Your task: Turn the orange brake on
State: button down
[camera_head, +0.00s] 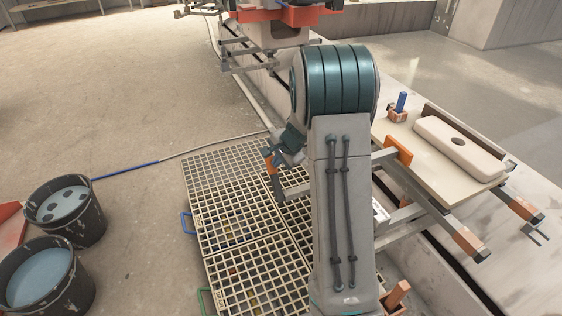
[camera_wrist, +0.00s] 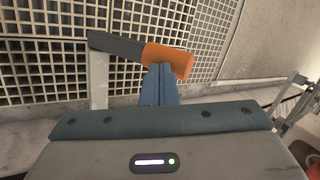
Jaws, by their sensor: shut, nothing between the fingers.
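The orange brake handle (camera_wrist: 170,60) shows in the wrist view as an orange grip on a dark lever (camera_wrist: 115,44), beside a pale upright post (camera_wrist: 98,82). The lever lies roughly crosswise above the floor grating. My gripper (camera_wrist: 158,70) has its blue fingers together with nothing between them. The fingertips overlap the lower edge of the orange grip; I cannot tell whether they touch it. In the head view my gripper (camera_head: 278,155) is left of my arm, near an orange part (camera_head: 272,180) that is partly hidden.
Pale floor gratings (camera_head: 232,205) lie below my gripper. Two dark buckets (camera_head: 70,205) stand at the left. On the right, a carousel arm carries a board (camera_head: 425,165) with a pale slab (camera_head: 460,148) and a blue-handled piece (camera_head: 400,105). Bare floor lies at the upper left.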

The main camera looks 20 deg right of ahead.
jog(key=shift+r+p, duration=0.2)
jog(key=shift+p, duration=0.2)
jog(key=shift+w+p, duration=0.2)
jog(key=shift+p, duration=0.35)
jog(key=w+g+p, duration=0.1)
jog(key=p, duration=0.3)
jog(key=shift+f, duration=0.1)
jog(key=shift+w+f+g+p, duration=0.3)
jog(key=shift+w+f+p, duration=0.2)
jog(key=shift+p, duration=0.3)
jog(key=shift+w+f, duration=0.3)
jog(key=shift+w, duration=0.2)
